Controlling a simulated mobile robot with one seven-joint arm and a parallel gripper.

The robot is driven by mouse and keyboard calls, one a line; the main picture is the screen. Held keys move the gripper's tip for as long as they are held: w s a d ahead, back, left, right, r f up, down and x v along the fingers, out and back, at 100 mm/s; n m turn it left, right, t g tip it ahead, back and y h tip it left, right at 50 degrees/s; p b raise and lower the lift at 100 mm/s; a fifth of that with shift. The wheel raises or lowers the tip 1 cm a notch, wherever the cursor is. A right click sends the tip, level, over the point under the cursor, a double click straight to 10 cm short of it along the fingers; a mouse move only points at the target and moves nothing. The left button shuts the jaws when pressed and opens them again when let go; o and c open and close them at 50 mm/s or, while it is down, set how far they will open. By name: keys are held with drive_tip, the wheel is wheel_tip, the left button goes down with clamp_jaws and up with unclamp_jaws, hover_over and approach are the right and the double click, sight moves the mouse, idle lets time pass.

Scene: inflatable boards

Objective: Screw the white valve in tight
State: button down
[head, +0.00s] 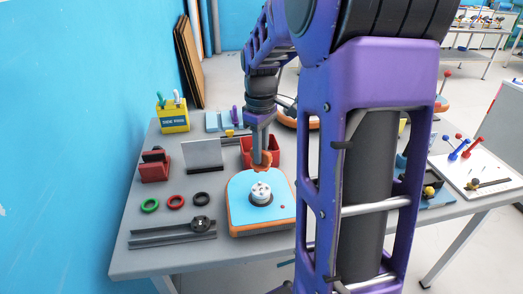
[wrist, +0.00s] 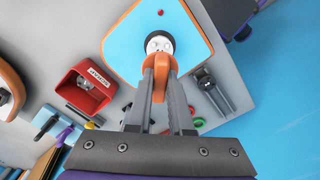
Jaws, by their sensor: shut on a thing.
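The white valve (head: 260,191) sits in a dark round seat in the blue-topped, orange-edged board (head: 245,212) at the front of the table. It also shows in the wrist view (wrist: 158,43), partly covered by an orange tool (wrist: 161,63). My gripper (wrist: 160,70) is shut on this orange tool. In the head view the orange tool (head: 265,158) hangs from my gripper (head: 262,150), above and behind the valve. In the wrist view its end overlaps the valve's near edge; I cannot tell if they touch. How deeply the valve is seated cannot be told.
A red bin (head: 272,144) stands behind the board. Green (head: 149,205), red (head: 175,201) and black (head: 201,198) rings lie to its left, with a grey rail (head: 170,236) in front of them. A grey upright panel (head: 202,155) stands behind the rings. My arm hides the table's right part.

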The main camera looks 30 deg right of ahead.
sight(261, 168)
drive_tip(key=shift+f+b, duration=1.6)
drive_tip(key=shift+f, duration=1.15)
drive_tip(key=shift+f, duration=1.1)
drive_tip(key=c, duration=0.7)
unclamp_jaws()
drive_tip(key=shift+c, duration=0.2)
drive_tip(key=shift+r, duration=0.1)
wheel_tip(261, 168, up, 17)
drive_tip(key=shift+r+p, duration=0.2)
drive_tip(key=shift+p, duration=0.85)
